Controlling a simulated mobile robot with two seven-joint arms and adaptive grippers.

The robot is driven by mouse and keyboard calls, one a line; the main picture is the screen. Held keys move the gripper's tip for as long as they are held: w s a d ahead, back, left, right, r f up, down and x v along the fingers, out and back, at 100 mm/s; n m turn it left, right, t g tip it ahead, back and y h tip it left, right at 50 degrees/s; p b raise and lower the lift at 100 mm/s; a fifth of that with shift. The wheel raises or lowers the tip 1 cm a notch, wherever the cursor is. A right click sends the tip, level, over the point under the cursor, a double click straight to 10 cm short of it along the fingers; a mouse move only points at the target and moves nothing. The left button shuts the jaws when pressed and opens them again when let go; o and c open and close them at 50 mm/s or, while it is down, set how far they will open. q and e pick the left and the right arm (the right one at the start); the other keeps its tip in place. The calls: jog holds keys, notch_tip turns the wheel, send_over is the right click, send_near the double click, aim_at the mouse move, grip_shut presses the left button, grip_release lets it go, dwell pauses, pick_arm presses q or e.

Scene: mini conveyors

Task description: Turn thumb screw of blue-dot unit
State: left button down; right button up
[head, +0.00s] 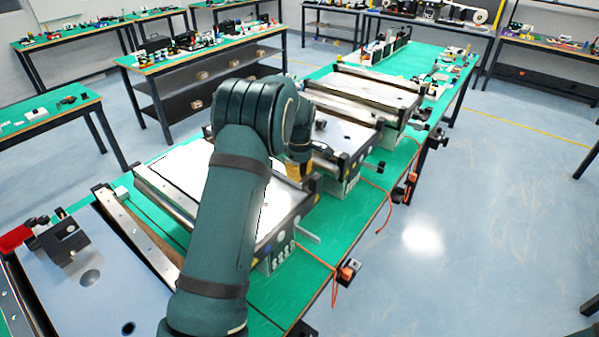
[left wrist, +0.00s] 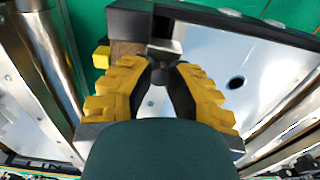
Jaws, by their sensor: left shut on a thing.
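My left gripper (head: 299,172) is at the far right corner of a mini conveyor (head: 175,172) with a pale belt, near the middle of the green bench. In the left wrist view the yellow fingers of my left gripper (left wrist: 163,66) close in on a small grey and dark part (left wrist: 165,47) at the conveyor's edge. The gripper is shut on this part, which looks like the thumb screw, but the fingers hide most of it. A small yellow block (left wrist: 102,57) sits just left of it. I cannot make out a blue dot. My right gripper is not in view.
More conveyors (head: 372,88) stand further along the bench. A nearer unit (head: 85,280) with a red-ended fixture (head: 17,238) is at the lower left. Orange cables (head: 316,257) hang over the bench's right edge. The floor to the right is clear.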

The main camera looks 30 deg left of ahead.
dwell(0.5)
pick_arm(q)
jog(key=c, duration=0.8)
grip_release()
jog(key=shift+c, duration=0.2)
notch_tip(320, 180, up, 12)
jog(key=shift+f, duration=0.1)
